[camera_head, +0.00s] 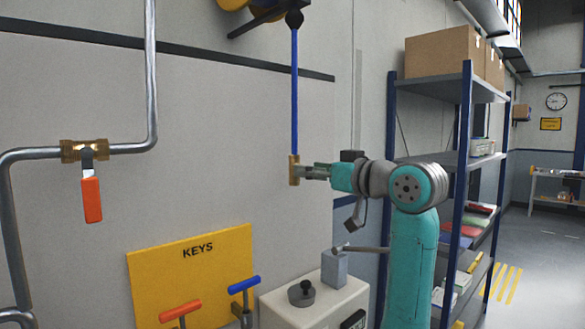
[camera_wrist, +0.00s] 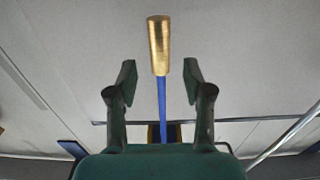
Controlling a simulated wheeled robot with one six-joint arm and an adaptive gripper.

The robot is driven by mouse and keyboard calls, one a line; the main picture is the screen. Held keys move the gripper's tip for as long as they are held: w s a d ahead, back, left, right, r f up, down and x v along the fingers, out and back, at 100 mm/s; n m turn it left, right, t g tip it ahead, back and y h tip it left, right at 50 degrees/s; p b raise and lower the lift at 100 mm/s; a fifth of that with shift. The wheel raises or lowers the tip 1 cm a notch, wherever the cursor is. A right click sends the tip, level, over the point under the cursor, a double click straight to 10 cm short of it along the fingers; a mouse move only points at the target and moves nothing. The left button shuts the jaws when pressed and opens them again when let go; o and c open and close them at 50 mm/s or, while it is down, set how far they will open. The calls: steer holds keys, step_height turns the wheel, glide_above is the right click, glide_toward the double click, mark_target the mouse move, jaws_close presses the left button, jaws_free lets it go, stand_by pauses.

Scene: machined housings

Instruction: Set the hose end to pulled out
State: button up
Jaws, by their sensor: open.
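The hose end is a brass cylinder (camera_head: 294,170) on a blue hose (camera_head: 295,90). The hose hangs straight down from a black ball under the yellow reel (camera_head: 234,4) at the top of the head view. My gripper (camera_head: 303,171) is level with the brass end and comes at it from the right. In the wrist view the hose end (camera_wrist: 159,45) lies centred between the open fingers (camera_wrist: 160,76), with clear gaps on both sides. I cannot tell whether it is fully within the fingers' depth.
A pipe with a brass valve and orange lever (camera_head: 91,200) is on the wall at left. Below are a yellow KEYS board (camera_head: 190,262) and a grey control box (camera_head: 315,305) with a knob and lever. A blue shelf rack (camera_head: 462,130) stands behind my arm at right.

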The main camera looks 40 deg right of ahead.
mark_target(294, 185)
steer(key=w, duration=0.6)
steer(key=shift+a, duration=0.1)
jaws_close()
